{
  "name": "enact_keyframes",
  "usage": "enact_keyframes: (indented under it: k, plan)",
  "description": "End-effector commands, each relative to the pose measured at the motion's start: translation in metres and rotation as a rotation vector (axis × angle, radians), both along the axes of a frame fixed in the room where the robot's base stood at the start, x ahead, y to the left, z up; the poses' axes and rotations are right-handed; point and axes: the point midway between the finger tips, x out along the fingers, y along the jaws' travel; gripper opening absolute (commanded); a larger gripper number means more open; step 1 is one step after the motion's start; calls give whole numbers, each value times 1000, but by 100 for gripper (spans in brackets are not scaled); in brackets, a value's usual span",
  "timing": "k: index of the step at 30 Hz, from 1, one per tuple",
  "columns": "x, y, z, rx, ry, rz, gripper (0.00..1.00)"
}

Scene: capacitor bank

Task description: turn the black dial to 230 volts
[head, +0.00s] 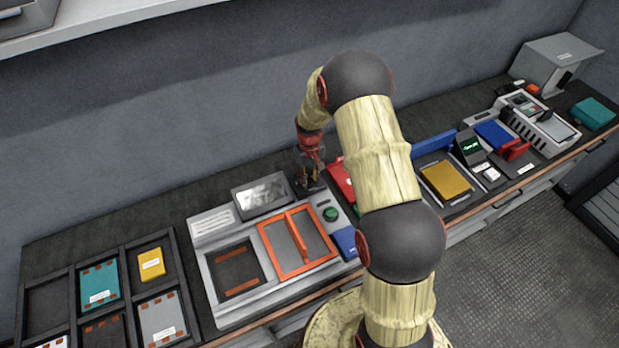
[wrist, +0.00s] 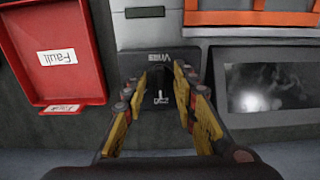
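The black dial (wrist: 161,96) is in the middle of the wrist view, on a dark panel with upside-down white lettering that seems to read "Volts". A small white mark shows on the dial; the value it points to is not readable. My gripper (wrist: 163,76) points at the panel, with its yellow fingers apart on either side of the dial. Whether they touch it cannot be told. In the head view my gripper (head: 309,183) is low behind the grey tester, right of the small screen (head: 262,196); the dial cannot be made out there.
A red "Fault" tray (wrist: 62,57) is left of the dial in the wrist view, and the screen (wrist: 268,89) is right of it. The tester's orange-framed cover (head: 325,262) and green button (head: 330,214) are close to my arm. A compartment tray (head: 188,297) stands at left.

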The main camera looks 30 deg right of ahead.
Motion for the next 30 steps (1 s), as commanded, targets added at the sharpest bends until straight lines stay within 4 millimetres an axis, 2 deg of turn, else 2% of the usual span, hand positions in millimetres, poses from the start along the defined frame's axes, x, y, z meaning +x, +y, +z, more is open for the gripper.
enact_keyframes:
  k: [6,10,24,30]
  plan:
    - [0,0,1,0,0,0,28]
    - [1,0,11,-1,-3,0,28]
    - [1,0,98,0,-2,0,28]
    - [0,0,117,0,-1,0,28]
